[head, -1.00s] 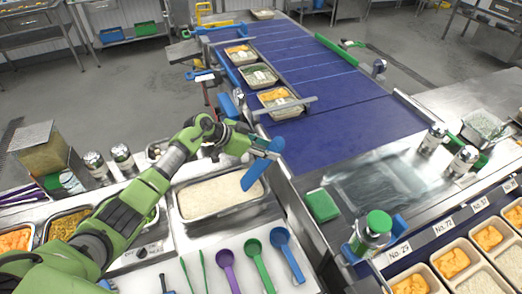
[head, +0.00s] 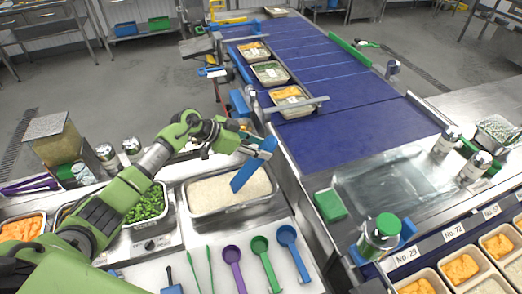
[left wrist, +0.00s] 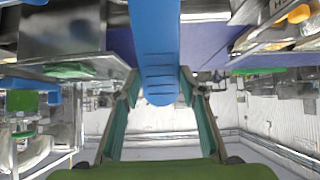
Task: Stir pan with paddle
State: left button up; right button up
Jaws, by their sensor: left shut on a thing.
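The pan of white rice (head: 205,212) sits in the counter just left of the conveyor, with its rice (head: 215,192) fairly level. My left gripper (head: 246,141) is above the pan's back right part and is shut on the blue paddle (head: 252,165). The paddle slants down to the left, its lower end over the middle of the rice. I cannot tell whether that end touches the rice. In the left wrist view the paddle (left wrist: 156,50) runs upward from between the two fingers. My right gripper is not in view.
A tray of peas (head: 147,205) lies left of the pan, partly behind my arm. Purple (head: 233,256), green (head: 262,250) and blue (head: 290,240) scoops lie in front. A green sponge (head: 330,205) and a green-capped shaker (head: 380,236) stand at right. The blue conveyor (head: 340,110) carries filled trays.

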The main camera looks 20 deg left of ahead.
pick_arm(q)
notch_tip(320, 180, up, 10)
jog(key=shift+r, duration=0.15)
dwell(0.7)
